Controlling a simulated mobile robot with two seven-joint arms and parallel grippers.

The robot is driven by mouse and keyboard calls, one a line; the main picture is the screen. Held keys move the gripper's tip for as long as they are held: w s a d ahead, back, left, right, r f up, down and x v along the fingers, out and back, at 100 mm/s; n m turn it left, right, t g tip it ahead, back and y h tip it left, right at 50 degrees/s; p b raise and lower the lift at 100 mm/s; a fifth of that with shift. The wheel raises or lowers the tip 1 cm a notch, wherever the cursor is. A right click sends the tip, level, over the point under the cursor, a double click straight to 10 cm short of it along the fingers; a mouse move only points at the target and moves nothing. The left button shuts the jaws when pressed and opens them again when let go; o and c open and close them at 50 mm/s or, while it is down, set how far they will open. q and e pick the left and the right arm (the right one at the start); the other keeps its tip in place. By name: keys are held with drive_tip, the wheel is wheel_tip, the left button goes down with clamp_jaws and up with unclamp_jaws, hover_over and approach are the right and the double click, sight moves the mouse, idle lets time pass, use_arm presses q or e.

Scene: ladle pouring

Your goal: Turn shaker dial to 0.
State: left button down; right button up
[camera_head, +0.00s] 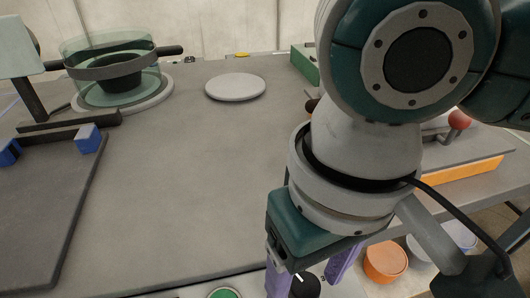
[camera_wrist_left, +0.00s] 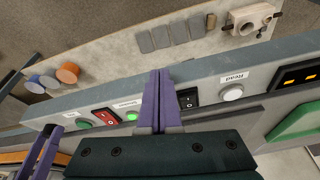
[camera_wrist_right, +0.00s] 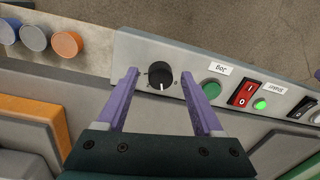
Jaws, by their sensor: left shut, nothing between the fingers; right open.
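The black dial (camera_wrist_right: 160,76) is on the grey control panel (camera_wrist_right: 130,47), with its white pointer mark toward the bottom of the right wrist view. In the head view the dial (camera_head: 304,286) shows at the bottom edge. My right gripper (camera_wrist_right: 161,72) is open, its purple fingers on either side of the dial; whether they touch it cannot be told. In the head view my right gripper (camera_head: 308,262) is partly cut off. My left gripper (camera_wrist_left: 160,74) is shut and empty over the panel, between the green light and a black switch; the head view does not show it.
A green button (camera_wrist_right: 211,90) and a red switch (camera_wrist_right: 242,93) sit beside the dial. A white Read button (camera_wrist_left: 232,93) is farther along the panel. Round orange container (camera_head: 385,260) stands nearby. The table middle (camera_head: 180,190) is clear.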

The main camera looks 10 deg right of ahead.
drive_tip(key=shift+c, duration=0.2)
clamp_jaws()
idle(0.3)
drive_tip(key=shift+r+p, duration=0.2)
drive_tip(key=shift+p, duration=0.4)
drive_tip(key=n+p, duration=0.3)
drive_tip(key=p, duration=0.2)
drive_tip(key=shift+r, duration=0.1)
drive_tip(key=n+p, duration=0.2)
drive_tip(key=n, duration=0.1)
drive_tip(key=shift+n+p, duration=0.3)
drive_tip(key=shift+f+n+p, duration=0.25)
drive_tip(key=shift+n+p, duration=0.3)
drive_tip(key=shift+n, duration=0.55)
